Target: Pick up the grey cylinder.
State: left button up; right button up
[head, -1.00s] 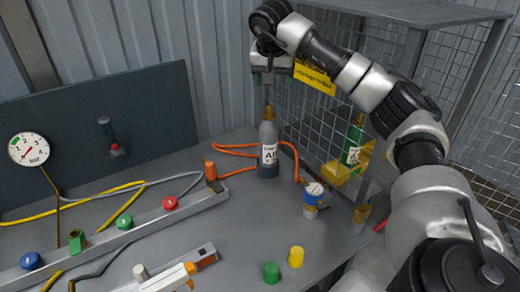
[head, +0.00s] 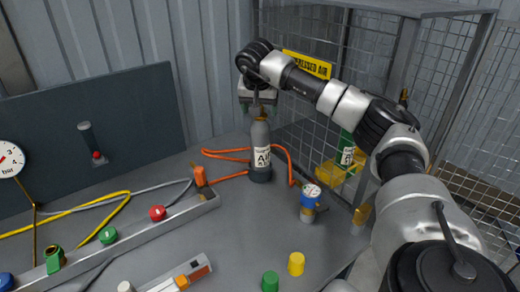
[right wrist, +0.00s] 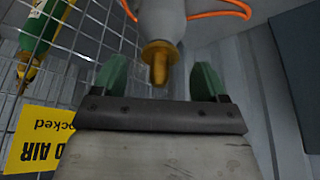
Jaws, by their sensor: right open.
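The grey cylinder (head: 260,145) stands upright on the grey bench, with a white label on its side and a brass valve at its top. My right gripper (head: 258,108) is directly above it, pointing down, with its fingers at about the height of the valve. In the right wrist view the open green fingers (right wrist: 162,80) stand on either side of the brass valve (right wrist: 159,62), with a gap on each side. The cylinder's grey shoulder (right wrist: 160,18) lies beyond the valve. My left gripper is not in view.
An orange hose (head: 228,153) runs behind and beside the cylinder. A blue gauge piece (head: 309,204) stands to its front right. A wire mesh cage (head: 312,110) with a green bottle (head: 346,150) is at the right. A metal rail (head: 135,232) with coloured knobs lies at the left.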

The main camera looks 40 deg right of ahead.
jog(key=x, duration=0.3)
jog(key=shift+w+d+f, duration=0.1)
jog(key=shift+d+f, duration=0.1)
jog(key=shift+f, duration=0.05)
jog(key=shift+r, duration=0.1)
grip_shut()
jog(key=shift+r, duration=0.1)
